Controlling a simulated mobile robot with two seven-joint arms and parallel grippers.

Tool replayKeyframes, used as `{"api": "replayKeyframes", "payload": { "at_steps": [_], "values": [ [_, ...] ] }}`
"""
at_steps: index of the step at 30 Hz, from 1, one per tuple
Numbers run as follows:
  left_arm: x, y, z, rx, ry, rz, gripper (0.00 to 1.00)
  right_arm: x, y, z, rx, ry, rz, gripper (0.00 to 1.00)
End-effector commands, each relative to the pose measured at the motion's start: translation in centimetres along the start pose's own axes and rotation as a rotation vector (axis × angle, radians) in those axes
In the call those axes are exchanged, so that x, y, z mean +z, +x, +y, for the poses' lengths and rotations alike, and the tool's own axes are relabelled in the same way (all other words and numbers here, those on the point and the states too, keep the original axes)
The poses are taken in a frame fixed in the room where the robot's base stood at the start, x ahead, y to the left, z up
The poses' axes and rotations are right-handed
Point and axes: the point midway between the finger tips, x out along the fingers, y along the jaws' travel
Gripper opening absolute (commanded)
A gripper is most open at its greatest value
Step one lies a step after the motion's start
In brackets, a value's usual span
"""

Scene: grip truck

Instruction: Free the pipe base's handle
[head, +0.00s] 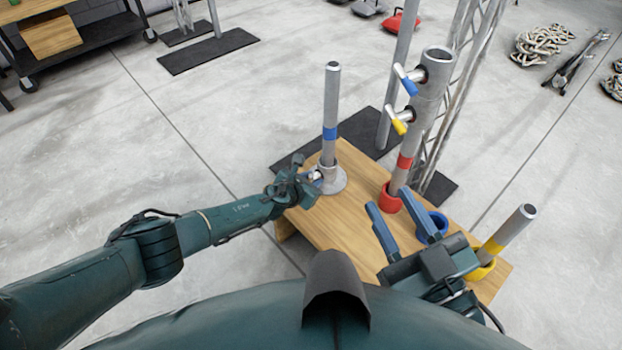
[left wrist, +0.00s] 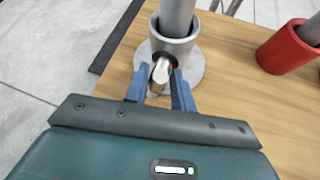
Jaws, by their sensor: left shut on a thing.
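The pipe base (head: 330,181) is a round grey metal flange with a short collar at the left end of the wooden table. A grey pipe (head: 331,105) with a blue band stands upright in it. In the left wrist view the base's handle (left wrist: 161,70) is a short metal bar sticking out of the collar (left wrist: 176,45) towards me. My left gripper (head: 300,183) is shut on this handle, with one blue finger on each side of it (left wrist: 160,90). My right gripper (head: 407,228) is open and empty above the table's right part, its two blue fingers apart.
On the wooden table (head: 335,228) stand a red base (head: 389,199) with a thick pipe bearing blue and yellow handles (head: 427,95), a blue ring base (head: 432,226), and a yellow base (head: 483,266) with a yellow-banded pipe (head: 508,232). A truss (head: 462,70) rises behind.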

Motion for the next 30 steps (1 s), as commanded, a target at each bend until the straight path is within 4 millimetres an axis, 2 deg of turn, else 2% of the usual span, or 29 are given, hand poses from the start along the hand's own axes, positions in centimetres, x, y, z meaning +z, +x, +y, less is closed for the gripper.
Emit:
{"api": "replayKeyframes", "payload": {
  "at_steps": [1, 8, 9, 15, 23, 29, 30],
  "values": [
    [0.0, 0.0, -0.5, -0.009, -0.005, 0.000, 0.02, 0.1, 0.0, 0.0, 0.000, 0.000, -0.002, 0.36],
    [0.0, 0.0, -0.5, -0.009, -0.004, 0.000, 0.02, 0.1, 0.0, 0.0, 0.000, 0.000, -0.004, 0.36],
    [0.0, 0.0, -0.5, -0.009, -0.004, 0.000, 0.28, 0.1, 0.0, 0.0, 0.000, 0.000, -0.005, 0.36],
    [0.0, 0.0, -0.3, -0.006, -0.002, 0.000, 0.45, 0.2, 0.0, 0.0, 0.000, 0.000, -0.006, 0.36],
    [0.1, -0.1, -0.1, -0.003, 0.000, 0.000, 0.45, 0.0, 0.0, 0.0, 0.000, 0.000, -0.006, 0.36],
    [0.4, -1.9, 0.0, -0.004, 0.001, 0.001, 0.45, -1.5, 0.3, 0.3, -0.001, -0.038, -0.006, 0.36],
    [0.4, -2.5, 0.0, -0.003, 0.000, 0.002, 0.45, -0.9, 0.0, 0.4, 0.004, -0.053, -0.030, 0.36]
  ]
}}
